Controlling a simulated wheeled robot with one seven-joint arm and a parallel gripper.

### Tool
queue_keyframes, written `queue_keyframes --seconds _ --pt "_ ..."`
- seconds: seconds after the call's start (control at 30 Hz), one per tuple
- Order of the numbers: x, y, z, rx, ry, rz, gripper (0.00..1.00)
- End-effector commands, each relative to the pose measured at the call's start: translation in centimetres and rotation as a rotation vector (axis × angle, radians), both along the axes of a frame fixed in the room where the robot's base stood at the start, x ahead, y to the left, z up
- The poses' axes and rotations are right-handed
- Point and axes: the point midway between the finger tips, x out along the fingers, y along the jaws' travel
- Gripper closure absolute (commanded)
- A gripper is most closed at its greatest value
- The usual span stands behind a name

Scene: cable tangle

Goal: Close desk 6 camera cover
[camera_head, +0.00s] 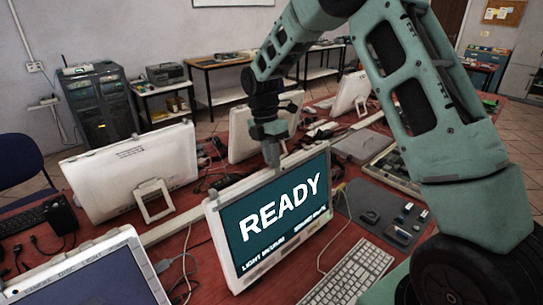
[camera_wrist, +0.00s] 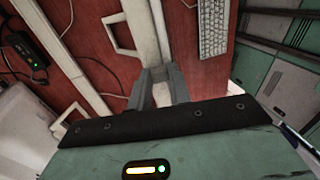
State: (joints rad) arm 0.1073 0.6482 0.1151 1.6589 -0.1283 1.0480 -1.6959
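A white monitor (camera_head: 213,234) with a dark teal screen reading READY stands on the red desk in the head view. My gripper (camera_head: 271,160) points down at the middle of its top edge, in front of any camera cover there, so I cannot make out the cover or its state. No desk number is legible. In the wrist view my gripper (camera_wrist: 161,72) shows two grey fingers with a gap between them, over the monitor's pale top edge. I see nothing clearly held, and cannot tell whether the fingertips touch the edge.
A keyboard (camera_head: 352,272) and a dark mat (camera_head: 381,213) lie right of the monitor. A white monitor back (camera_head: 130,172) stands to the left, and another screen (camera_head: 95,277) reading CAMERA DISC LIGHT is at the lower left. Loose cables cross the red desk (camera_head: 208,265).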

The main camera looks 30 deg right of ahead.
Motion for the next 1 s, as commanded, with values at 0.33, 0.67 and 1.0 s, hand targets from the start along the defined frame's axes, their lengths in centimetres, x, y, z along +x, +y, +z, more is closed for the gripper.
queue_keyframes --seconds 0.33,0.67,1.0 --pt "0.4 -1.9 0.2 0.001 0.0 -0.004 1.0" --pt "0.6 -2.8 0.1 -0.004 -0.004 -0.001 0.78" --pt "0.6 -2.6 0.1 -0.001 -0.001 -0.001 0.58"
